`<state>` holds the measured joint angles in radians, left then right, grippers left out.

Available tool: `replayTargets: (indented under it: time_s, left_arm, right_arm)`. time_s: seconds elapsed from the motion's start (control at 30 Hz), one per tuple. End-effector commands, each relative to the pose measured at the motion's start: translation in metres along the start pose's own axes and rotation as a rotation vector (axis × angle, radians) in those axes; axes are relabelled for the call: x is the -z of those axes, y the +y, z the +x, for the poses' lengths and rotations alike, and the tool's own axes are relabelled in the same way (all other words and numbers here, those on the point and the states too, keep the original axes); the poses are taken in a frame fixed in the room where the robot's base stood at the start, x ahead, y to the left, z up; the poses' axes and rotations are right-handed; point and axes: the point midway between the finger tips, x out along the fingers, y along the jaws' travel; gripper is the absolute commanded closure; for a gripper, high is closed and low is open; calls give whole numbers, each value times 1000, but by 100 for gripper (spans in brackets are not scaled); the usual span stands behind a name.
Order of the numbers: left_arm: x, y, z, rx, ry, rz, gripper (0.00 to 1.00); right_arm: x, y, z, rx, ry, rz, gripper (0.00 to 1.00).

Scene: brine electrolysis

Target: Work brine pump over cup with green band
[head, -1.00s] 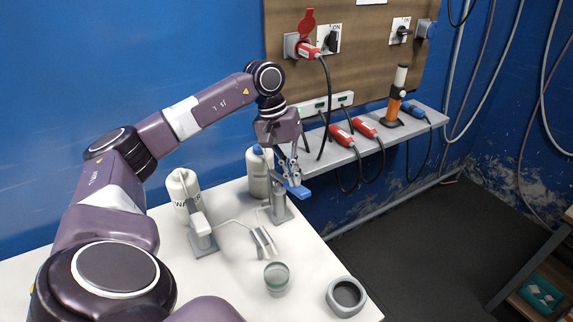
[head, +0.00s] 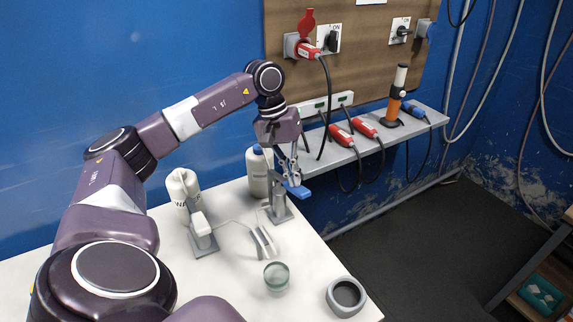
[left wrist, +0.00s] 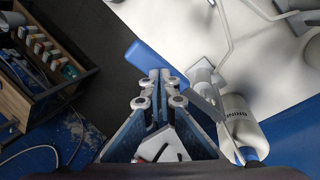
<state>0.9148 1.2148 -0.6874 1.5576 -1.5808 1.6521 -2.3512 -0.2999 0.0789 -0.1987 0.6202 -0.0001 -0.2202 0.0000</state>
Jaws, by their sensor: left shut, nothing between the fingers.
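The brine pump, a grey stand (head: 279,205) with a blue lever (head: 300,192), stands near the table's back right edge. Its blue lever also shows in the left wrist view (left wrist: 147,60). My left gripper (head: 293,182) is shut and empty, with its fingertips right at the lever; I cannot tell if they touch it. In the left wrist view the closed fingertips (left wrist: 160,84) lie just below the lever. The clear cup with a green band (head: 276,277) stands upright on the table, in front of the thin spouts (head: 263,243). My right gripper is not in view.
A second pump with a white lever (head: 200,225) stands left, by a bottle marked water (head: 182,188). A white bottle with a blue cap (head: 257,173) stands behind the brine pump. A grey ring-shaped holder (head: 346,297) is at the front right. A wall shelf (head: 385,137) holds plugs.

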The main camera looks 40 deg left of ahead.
Motion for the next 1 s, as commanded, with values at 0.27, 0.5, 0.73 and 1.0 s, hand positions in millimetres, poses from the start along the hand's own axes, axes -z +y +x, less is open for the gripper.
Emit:
replayTargets:
  time_s: [0.27,0.5,0.73,1.0]
  left_arm:
    - [-1,-4,18,1,-2,0,100]
    - [-3,-9,48,1,-1,0,100]
    - [-4,-10,58,2,0,0,100]
    - [-3,-5,28,2,0,-1,100]
  right_arm:
    - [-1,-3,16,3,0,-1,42]
    - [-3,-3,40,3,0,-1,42]
    - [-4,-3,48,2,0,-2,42]
    - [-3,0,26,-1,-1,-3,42]
